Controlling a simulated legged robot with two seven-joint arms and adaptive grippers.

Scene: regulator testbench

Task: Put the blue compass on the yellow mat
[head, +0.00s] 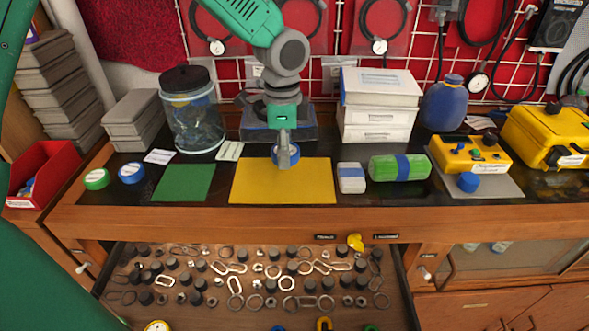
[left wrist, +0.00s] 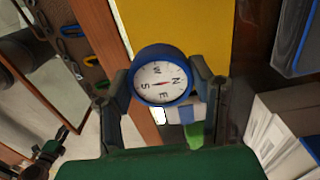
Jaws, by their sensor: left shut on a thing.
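The blue compass (left wrist: 162,82) has a blue rim and a white dial with a red needle. My left gripper (left wrist: 163,88) is shut on it, with a finger on each side of the rim. In the head view, the left gripper (head: 285,152) points down over the back part of the yellow mat (head: 285,188), and the compass (head: 294,155) shows partly behind its fingers. The yellow mat (left wrist: 200,28) also shows beyond the compass in the left wrist view. I cannot tell whether the compass touches the mat.
A green mat (head: 184,183) lies left of the yellow one. A white-and-blue block (head: 351,178) and a green roll (head: 399,168) lie to its right. White boxes (head: 380,105) and a jar (head: 192,112) stand behind. An open drawer (head: 250,312) with small hardware juts out below the bench.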

